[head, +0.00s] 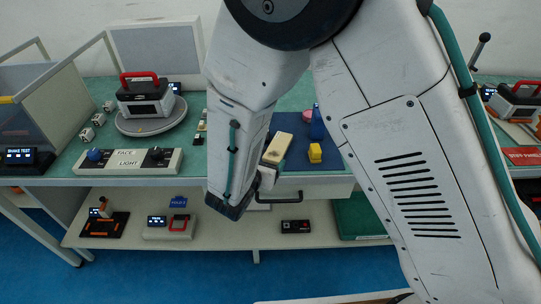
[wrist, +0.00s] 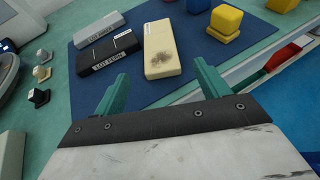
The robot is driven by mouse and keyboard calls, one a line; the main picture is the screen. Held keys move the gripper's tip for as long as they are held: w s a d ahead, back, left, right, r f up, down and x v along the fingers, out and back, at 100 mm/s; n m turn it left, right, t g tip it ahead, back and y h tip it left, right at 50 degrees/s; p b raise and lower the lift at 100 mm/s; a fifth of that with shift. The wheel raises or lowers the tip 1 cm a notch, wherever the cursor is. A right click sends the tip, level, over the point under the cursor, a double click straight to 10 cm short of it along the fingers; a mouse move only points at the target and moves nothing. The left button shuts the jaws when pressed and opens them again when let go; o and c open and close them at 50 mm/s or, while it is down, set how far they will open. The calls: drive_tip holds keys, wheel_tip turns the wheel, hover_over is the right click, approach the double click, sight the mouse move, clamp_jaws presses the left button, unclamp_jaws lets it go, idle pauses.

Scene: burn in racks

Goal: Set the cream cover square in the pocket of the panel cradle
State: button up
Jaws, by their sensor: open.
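The cream cover (wrist: 162,38) is a flat cream block with a dark smudge on its upper face. It lies on a blue mat (wrist: 205,50) in the wrist view. In the head view the cover (head: 278,147) shows just right of my wrist. My gripper (wrist: 161,80) is open and empty, its two green fingers apart on the near side of the cover, not around it. In the head view my arm hides much of the gripper and part of the mat. I cannot make out which thing is the panel cradle, or its pocket.
Beside the cover lie a black labelled block (wrist: 108,54) and a grey labelled block (wrist: 99,31). A yellow block (wrist: 225,22) stands to the right. A labelled panel with knobs (head: 128,161) sits on the bench left of my arm. Small cubes (wrist: 41,75) stand left of the mat.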

drive_tip(key=shift+v, duration=2.35)
drive_tip(key=shift+w+d, duration=0.1)
